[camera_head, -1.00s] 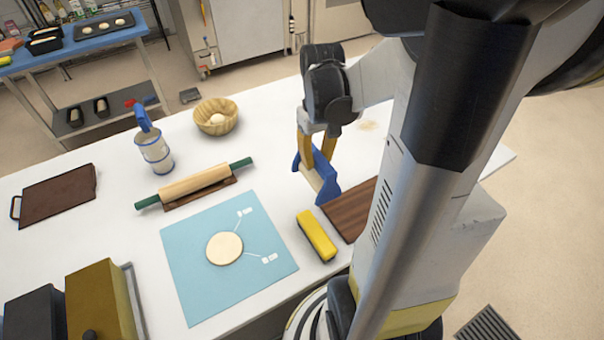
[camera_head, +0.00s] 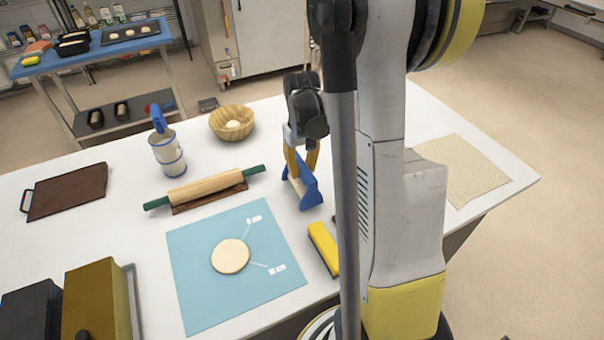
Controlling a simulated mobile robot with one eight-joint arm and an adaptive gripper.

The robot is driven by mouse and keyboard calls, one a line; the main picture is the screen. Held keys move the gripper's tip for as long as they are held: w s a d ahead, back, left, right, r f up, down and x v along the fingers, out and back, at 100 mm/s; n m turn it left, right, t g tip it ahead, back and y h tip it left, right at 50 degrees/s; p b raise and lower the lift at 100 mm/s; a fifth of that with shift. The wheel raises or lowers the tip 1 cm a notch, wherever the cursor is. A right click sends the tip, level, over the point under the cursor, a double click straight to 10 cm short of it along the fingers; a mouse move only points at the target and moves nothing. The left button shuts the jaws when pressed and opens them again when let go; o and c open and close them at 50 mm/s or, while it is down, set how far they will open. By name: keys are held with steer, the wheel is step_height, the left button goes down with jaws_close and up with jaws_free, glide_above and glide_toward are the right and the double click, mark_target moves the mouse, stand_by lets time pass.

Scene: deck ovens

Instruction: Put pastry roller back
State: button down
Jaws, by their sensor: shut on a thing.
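My gripper (camera_head: 301,162), with its orange-yellow fingers, points down over the white table, right of the bowl. It is shut on a small blue-framed pastry roller (camera_head: 309,192) with a pale wooden part between its blue sides. The roller is low, at or just above the table; I cannot tell whether it touches. A larger rolling pin (camera_head: 205,187) with green handles lies on a dark wooden rest (camera_head: 192,206) to the left. My arm hides the table just right of the held roller.
A blue mat (camera_head: 205,300) with a dough disc (camera_head: 230,256) lies in front. A yellow block (camera_head: 323,248) sits near the held roller. A wicker bowl (camera_head: 225,116), a blue-handled sifter (camera_head: 166,152), a dark board (camera_head: 66,192) and a beige cloth (camera_head: 462,170) are also on the table.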

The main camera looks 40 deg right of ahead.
steer(key=shift+f, duration=0.6)
steer(key=shift+f, duration=0.15)
steer(key=c, duration=1.2)
jaws_free()
steer(key=shift+c, duration=0.2)
